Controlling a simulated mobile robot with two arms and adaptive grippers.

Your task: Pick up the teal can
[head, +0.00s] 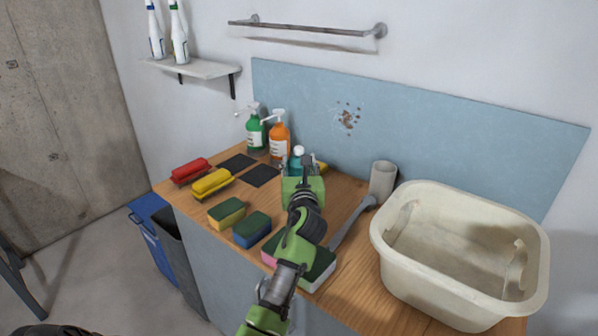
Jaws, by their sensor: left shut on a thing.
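The teal can (295,164) shows as a small teal body with a white top, just beyond my left gripper on the wooden counter. Its lower part is hidden by the gripper. My left gripper (302,168) reaches in from the bottom of the head view and is shut at the can. The fingertips are mostly hidden by the gripper's own body. I cannot tell whether the can is clear of the counter. My right gripper is not in view.
Green (255,130) and orange (279,138) spray bottles stand behind to the left. Brushes (212,183), black pads and sponges (227,213) lie left and in front. A grey cup (382,181) and a large cream basin (440,275) stand right. A blue panel (420,130) closes the back.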

